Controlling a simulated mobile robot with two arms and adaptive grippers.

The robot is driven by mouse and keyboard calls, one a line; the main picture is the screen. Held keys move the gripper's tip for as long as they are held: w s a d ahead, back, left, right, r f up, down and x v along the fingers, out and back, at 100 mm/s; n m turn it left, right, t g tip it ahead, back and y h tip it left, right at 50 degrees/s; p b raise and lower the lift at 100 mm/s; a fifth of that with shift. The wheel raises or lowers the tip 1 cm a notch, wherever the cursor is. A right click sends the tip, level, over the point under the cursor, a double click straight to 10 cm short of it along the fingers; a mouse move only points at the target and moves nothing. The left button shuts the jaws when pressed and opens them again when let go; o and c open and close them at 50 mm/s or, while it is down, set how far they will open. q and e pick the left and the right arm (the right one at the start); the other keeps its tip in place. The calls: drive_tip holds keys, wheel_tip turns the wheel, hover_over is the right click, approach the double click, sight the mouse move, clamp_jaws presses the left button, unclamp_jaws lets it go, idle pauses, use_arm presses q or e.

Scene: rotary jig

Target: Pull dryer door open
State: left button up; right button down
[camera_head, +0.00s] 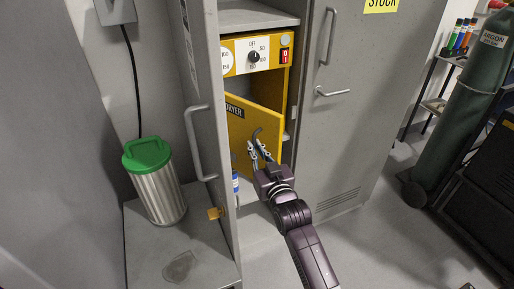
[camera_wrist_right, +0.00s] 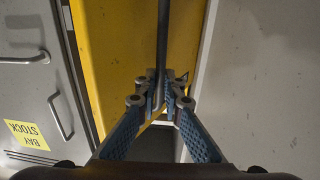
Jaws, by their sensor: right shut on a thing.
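The yellow dryer (camera_head: 270,52) stands inside a grey cabinet, with a dial and a red switch on its front. Its yellow door (camera_head: 262,98), lettered "DRYER", stands partly open, swung outward at an angle. The door's dark curved handle (camera_head: 256,133) is on its front face; in the right wrist view the handle (camera_wrist_right: 162,40) runs down between the fingers. My right gripper (camera_head: 258,148) is shut on this handle, and it shows in the wrist view (camera_wrist_right: 160,92) with both fingertips against the bar. My left gripper is not in view.
An open grey cabinet door (camera_head: 207,120) stands close left of the dryer door. A closed "STOCK" cabinet door (camera_head: 345,110) is on the right. A green-lidded metal canister (camera_head: 155,185) stands at left, and a green argon cylinder (camera_head: 465,110) at far right. The floor in front is clear.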

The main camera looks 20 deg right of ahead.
drive_tip(key=shift+w+a+r, duration=0.1)
drive_tip(key=shift+a+r, duration=0.1)
drive_tip(key=shift+r, duration=0.3)
drive_tip(key=c, duration=2.4)
unclamp_jaws()
drive_tip(key=o, duration=0.3)
drive_tip(key=shift+w+a+f, duration=0.25)
drive_tip(key=shift+w+f, duration=0.1)
drive_tip(key=shift+f, duration=0.05)
drive_tip(key=s, duration=0.8)
drive_tip(key=s+d, duration=0.1)
drive_tip(key=s, duration=0.3)
drive_tip(key=shift+c, duration=0.3)
